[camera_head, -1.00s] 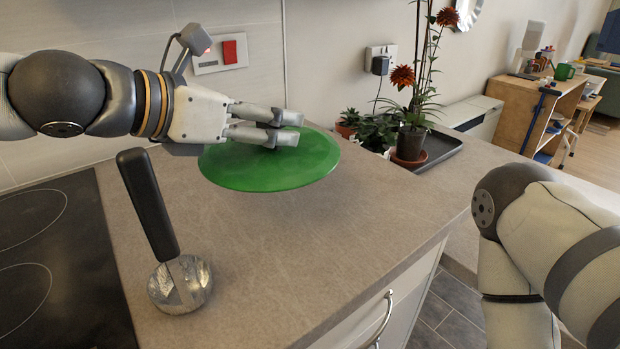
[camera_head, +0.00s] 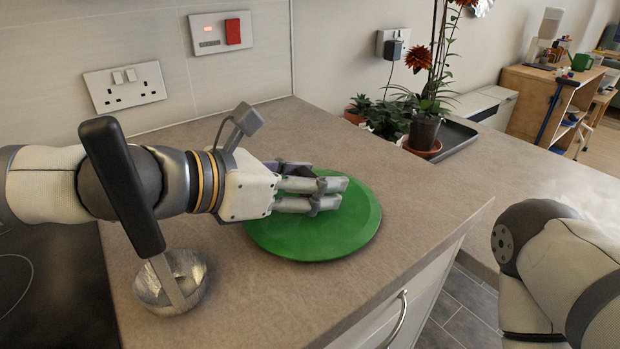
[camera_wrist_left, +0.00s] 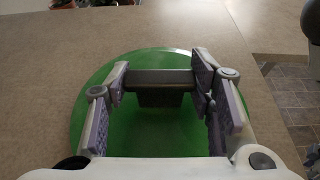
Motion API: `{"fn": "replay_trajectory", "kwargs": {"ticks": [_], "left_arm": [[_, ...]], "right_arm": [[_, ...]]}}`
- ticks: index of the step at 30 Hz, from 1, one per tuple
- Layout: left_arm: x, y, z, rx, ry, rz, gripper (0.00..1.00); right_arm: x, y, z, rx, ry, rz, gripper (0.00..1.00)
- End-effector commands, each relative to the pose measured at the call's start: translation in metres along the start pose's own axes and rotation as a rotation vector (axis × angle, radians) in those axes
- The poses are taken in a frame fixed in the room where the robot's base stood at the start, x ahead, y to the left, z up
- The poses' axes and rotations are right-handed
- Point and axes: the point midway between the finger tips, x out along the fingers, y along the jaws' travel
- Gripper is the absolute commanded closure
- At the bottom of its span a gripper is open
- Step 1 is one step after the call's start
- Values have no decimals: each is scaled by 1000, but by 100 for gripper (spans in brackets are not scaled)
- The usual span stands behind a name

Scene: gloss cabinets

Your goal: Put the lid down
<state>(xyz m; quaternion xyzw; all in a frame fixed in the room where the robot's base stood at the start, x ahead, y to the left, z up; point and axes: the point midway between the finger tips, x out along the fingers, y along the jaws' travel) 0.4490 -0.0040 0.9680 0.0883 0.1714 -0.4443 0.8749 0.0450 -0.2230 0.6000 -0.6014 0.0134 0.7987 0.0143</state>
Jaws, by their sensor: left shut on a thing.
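The lid (camera_head: 345,232) is a flat green disc on or just above the grey worktop, near its front edge; I cannot tell whether it touches. My left gripper (camera_head: 325,193) is over it, coming in from the left, and is shut on the lid's handle. In the left wrist view the green lid (camera_wrist_left: 92,134) spreads out below the fingers, and a dark grey bar-shaped handle (camera_wrist_left: 158,78) lies between the two fingers. My right gripper is out of view; only my right arm shows at the right.
A ladle (camera_head: 128,185) with a black handle and metal bowl stands on the worktop (camera_head: 245,290) at the left, in front of my left arm. A black hob (camera_head: 60,290) lies far left. Potted plants (camera_head: 423,130) and a dark tray (camera_head: 455,138) are at the back. Bare worktop surrounds the lid.

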Motion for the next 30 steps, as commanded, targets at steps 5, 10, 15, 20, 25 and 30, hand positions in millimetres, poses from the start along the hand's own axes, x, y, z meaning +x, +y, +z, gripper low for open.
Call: {"fn": "replay_trajectory", "kwargs": {"ticks": [5, 10, 15, 20, 25, 30], "left_arm": [[1, 0, -3, -2, 2, 0, 31], [1, 0, -3, -2, 1, 0, 31], [0, 0, 0, 0, 0, 0, 31], [-26, 1, 5, 4, -3, 6, 31], [-75, 0, 11, 10, -10, 11, 31], [-109, 0, 9, 12, -7, 7, 31]], "right_arm": [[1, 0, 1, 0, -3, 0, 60], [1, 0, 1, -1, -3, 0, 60], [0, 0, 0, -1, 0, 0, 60], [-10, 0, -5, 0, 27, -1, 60], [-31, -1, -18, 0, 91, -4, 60], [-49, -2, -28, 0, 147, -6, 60]]}}
